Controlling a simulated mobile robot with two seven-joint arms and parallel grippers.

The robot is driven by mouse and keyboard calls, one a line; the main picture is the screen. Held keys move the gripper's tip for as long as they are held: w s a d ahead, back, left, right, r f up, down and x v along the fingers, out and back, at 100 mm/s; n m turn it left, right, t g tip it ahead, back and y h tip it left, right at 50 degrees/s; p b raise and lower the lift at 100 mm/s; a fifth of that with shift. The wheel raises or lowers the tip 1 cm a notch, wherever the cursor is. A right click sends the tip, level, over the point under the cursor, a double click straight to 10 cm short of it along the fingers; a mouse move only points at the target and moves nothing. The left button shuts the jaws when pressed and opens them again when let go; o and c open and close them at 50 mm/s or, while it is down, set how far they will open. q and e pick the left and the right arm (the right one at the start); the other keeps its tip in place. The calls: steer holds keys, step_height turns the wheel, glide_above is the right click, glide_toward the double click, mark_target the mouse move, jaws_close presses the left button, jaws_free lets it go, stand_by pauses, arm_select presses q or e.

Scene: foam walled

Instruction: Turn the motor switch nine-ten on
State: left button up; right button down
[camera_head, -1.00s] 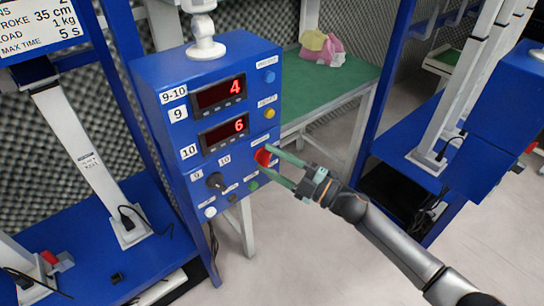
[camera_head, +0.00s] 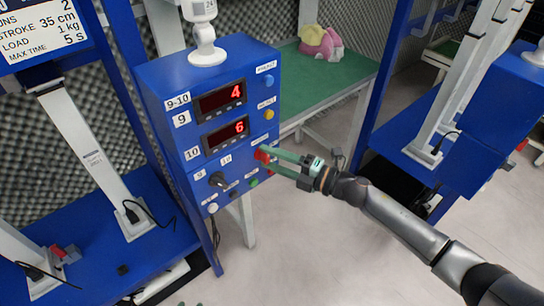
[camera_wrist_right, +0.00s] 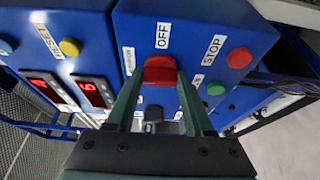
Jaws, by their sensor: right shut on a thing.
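The blue control box (camera_head: 205,80) carries the 9-10 label (camera_head: 177,99) and two red displays reading 4 and 6. A red switch (camera_head: 261,155) sits low on the box near its right edge. In the right wrist view the red switch (camera_wrist_right: 160,70) has an OFF label (camera_wrist_right: 163,36) by it. My right gripper (camera_head: 270,154) reaches it from the right, its greenish fingers shut on the switch. In the wrist view the fingers of my right gripper (camera_wrist_right: 160,84) lie on both sides of it. The switch's exact turn is hard to tell.
A black knob (camera_head: 217,179) and a white button (camera_head: 212,208) are left of the switch. A green button (camera_wrist_right: 216,88) and a red STOP button (camera_wrist_right: 239,57) are close to the fingers. A green table (camera_head: 325,85) stands behind. Floor at right front is clear.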

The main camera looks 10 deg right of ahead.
steer(key=shift+c, duration=1.4)
jaws_free()
arm_select(q)
steer(key=shift+w+d+b, duration=0.25)
steer(key=shift+d+b, duration=0.1)
steer(key=shift+b, duration=0.15)
arm_select(e)
steer(key=v, duration=1.2)
steer(key=shift+s+d, duration=0.2)
arm_select(q)
steer(key=shift+s+f, duration=0.1)
steer(key=shift+f, duration=0.05)
